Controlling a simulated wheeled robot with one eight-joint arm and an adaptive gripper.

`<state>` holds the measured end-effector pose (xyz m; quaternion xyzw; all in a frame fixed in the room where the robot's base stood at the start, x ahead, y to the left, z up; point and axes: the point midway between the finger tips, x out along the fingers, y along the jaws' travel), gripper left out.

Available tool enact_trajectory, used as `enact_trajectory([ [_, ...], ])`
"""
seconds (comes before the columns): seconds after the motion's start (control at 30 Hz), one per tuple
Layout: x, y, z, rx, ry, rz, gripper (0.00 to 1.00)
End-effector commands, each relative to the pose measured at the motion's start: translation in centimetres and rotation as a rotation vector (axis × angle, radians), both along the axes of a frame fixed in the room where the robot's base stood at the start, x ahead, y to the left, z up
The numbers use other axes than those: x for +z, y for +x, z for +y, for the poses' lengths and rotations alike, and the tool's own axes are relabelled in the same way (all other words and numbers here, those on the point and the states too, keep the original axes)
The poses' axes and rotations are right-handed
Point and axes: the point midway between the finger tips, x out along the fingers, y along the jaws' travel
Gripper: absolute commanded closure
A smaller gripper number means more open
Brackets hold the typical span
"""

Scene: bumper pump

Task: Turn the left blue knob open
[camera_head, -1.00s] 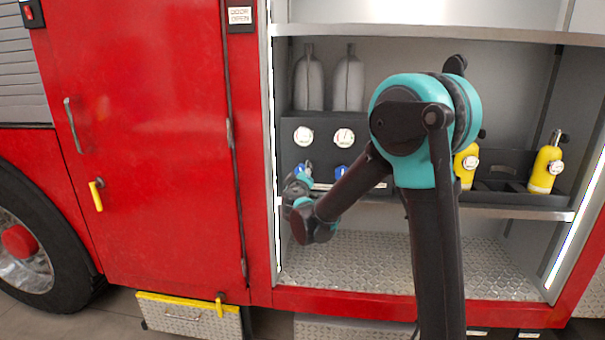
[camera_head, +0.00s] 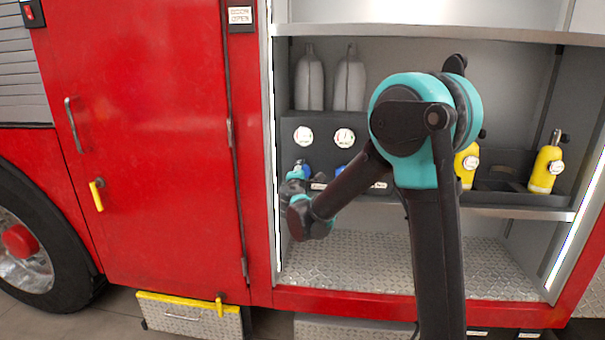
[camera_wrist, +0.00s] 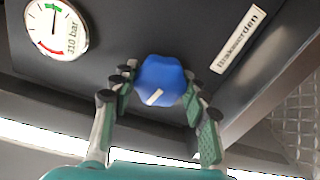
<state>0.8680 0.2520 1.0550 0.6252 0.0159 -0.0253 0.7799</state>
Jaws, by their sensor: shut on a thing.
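The left blue knob (camera_wrist: 160,80) sits on the dark panel in the wrist view, with a pale mark on its lower part. My gripper (camera_wrist: 158,92) has its fingers on both sides of this knob and is shut on it. In the head view the left knob (camera_head: 304,170) is partly hidden by my wrist, below the left gauge (camera_head: 303,135). My gripper itself is mostly hidden behind the wrist there. The right blue knob (camera_head: 341,169) shows only in part behind my forearm.
A second gauge (camera_head: 344,137) sits above the right knob. A label (camera_wrist: 239,40) is beside the knob. Two grey bottles (camera_head: 349,82) stand above the panel, yellow cylinders (camera_head: 546,167) at right. The compartment's left edge (camera_head: 268,150) is close to my wrist.

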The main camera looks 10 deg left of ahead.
Motion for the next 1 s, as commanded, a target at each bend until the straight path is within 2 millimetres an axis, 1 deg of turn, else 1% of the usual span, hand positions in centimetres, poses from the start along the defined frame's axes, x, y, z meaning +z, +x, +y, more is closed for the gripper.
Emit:
enact_trajectory([
  [0.3,-0.13,-0.10,0.06,0.001,-0.291,0.011,0.84],
  [0.5,-0.17,-0.10,0.08,0.002,-0.448,0.017,0.84],
  [0.73,-0.20,-0.11,0.08,0.003,-0.575,0.021,0.84],
  [1.0,-0.22,-0.12,0.04,0.002,-0.645,0.024,0.84],
])
